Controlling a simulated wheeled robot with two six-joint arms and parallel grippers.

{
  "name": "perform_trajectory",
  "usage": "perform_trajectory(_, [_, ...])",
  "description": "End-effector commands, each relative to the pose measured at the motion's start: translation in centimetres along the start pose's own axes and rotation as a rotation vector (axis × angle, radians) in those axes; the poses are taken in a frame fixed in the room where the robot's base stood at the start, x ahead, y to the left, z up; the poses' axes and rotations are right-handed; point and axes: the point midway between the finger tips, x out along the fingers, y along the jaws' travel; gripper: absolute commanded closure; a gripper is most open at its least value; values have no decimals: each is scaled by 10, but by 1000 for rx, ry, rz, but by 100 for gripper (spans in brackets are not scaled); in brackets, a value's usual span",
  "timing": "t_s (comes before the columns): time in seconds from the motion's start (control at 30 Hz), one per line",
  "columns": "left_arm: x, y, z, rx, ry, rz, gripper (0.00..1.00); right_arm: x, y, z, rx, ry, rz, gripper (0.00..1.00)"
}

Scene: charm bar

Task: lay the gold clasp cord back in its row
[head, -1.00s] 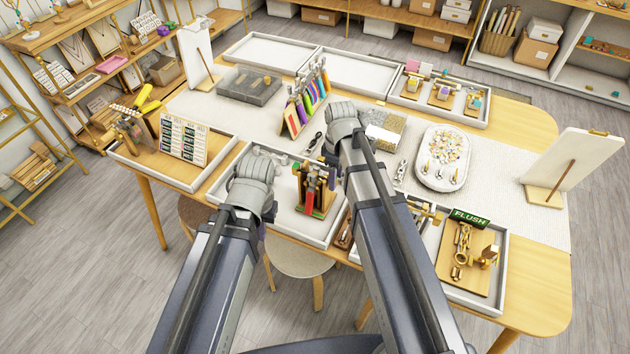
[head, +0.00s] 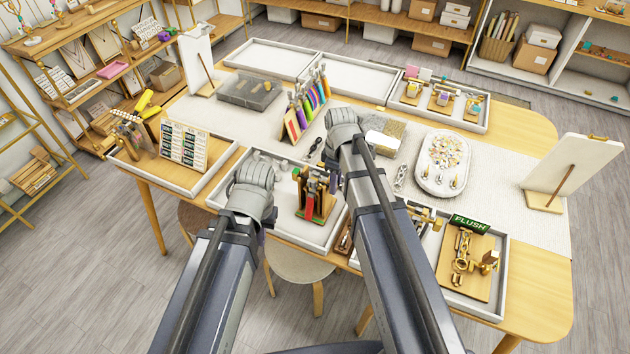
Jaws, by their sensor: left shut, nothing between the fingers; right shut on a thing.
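A rack of bright coloured cords (head: 309,99) stands on the runner at the middle of the table. A smaller rack with red and green cords (head: 312,196) stands in the white tray (head: 320,243) in front. I cannot make out which cord has the gold clasp. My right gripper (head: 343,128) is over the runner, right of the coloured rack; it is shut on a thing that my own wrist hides. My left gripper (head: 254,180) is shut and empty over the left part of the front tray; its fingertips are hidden.
An earring card stand (head: 184,145) sits in a tray at left. A gold-coloured block (head: 387,131), an oval charm dish (head: 443,162) and the FLUSH sign (head: 469,223) are to the right. A white easel board (head: 573,165) stands at far right. Two back trays are empty.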

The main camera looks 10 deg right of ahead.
Motion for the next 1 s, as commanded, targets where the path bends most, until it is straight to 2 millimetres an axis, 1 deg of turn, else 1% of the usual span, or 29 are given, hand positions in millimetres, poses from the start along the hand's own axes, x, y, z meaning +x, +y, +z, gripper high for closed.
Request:
perform_trajectory(0.33, [-4,0,0,0,0,0,100,-4,0,0,0,0,0,100])
perform_trajectory(1.0, [-36,-3,2,0,0,0,100,-36,0,0,0,0,0,100])
